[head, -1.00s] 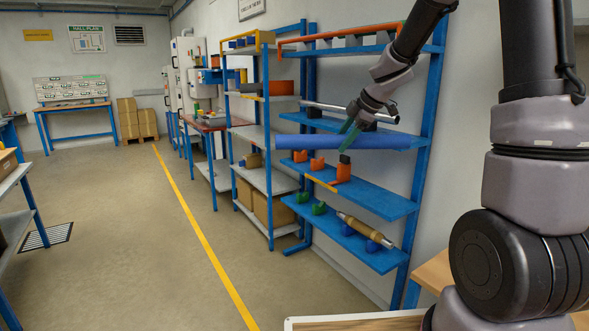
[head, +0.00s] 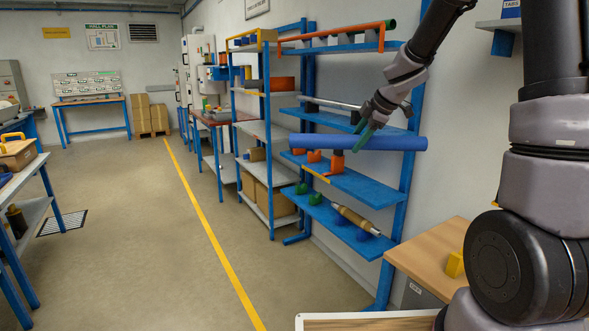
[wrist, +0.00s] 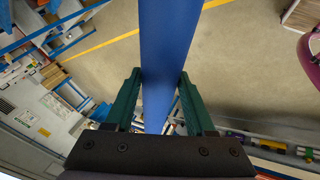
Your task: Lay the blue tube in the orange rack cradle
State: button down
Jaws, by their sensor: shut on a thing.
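My gripper (head: 364,130) is shut on the blue tube (head: 400,143) near its middle. The tube is held roughly level in front of the blue rack, above the shelf with the orange cradles. In the wrist view the tube (wrist: 165,50) runs between the two green fingers of my gripper (wrist: 160,85). The orange rack cradle shows as orange supports on that shelf: one at the right (head: 337,163) and smaller ones at the left (head: 314,156). The tube hides the top of the right one. I see a gap between the tube and the shelf.
The lower shelf (head: 322,214) has green and blue cradles and a tan roller (head: 357,221). A silver bar (head: 330,103) lies on the shelf above. A wooden-topped table (head: 430,255) stands at the right.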

aim_at(362, 148)
jog(key=shift+s+d+f+m+t+h, duration=0.2)
jog(key=shift+d+f+m+h, duration=0.15)
jog(key=shift+f+m, duration=0.3)
jog(key=shift+s+d+f+m+t+h, duration=0.15)
jog(key=shift+d+f+m+h, duration=0.25)
jog(key=shift+f, duration=0.3)
jog(key=s+d+f+m+g+h, duration=0.1)
jog(key=d+f+m+h, duration=0.3)
jog(key=f+m, duration=0.4)
jog(key=s+d+f+m+g+h, duration=0.1)
jog(key=s+d+f+m+h, duration=0.1)
jog(key=d+f+m+h, duration=0.3)
notch_tip(362, 148, down, 7)
jog(key=m, duration=0.4)
jog(key=shift+s, duration=0.3)
jog(key=shift+a, duration=0.25)
